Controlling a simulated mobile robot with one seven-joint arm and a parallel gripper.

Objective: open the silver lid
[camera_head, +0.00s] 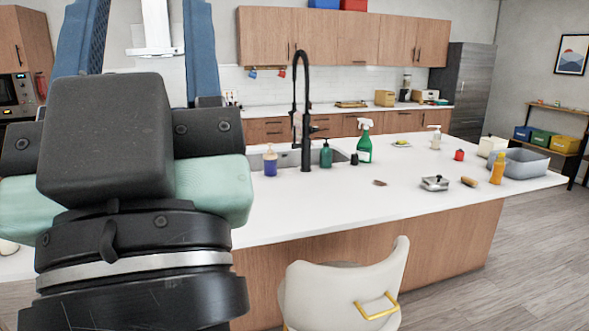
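A small silver container with a silver lid (435,183) sits on the right part of the white island top. The lid appears to be on the container. My gripper (142,20) is at the upper left, close to the camera and far to the left of the lid. Its two blue fingers point up and stand wide apart. Their upper ends run out of the picture, and only the background shows between them.
The white island top (330,205) is clear at its front middle. A dark small item (379,183), a brown brush-like item (469,182), an orange bottle (497,168) and a grey basin (528,163) flank the lid. A tall black faucet (306,110) rises behind. A cream chair (345,290) stands in front.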

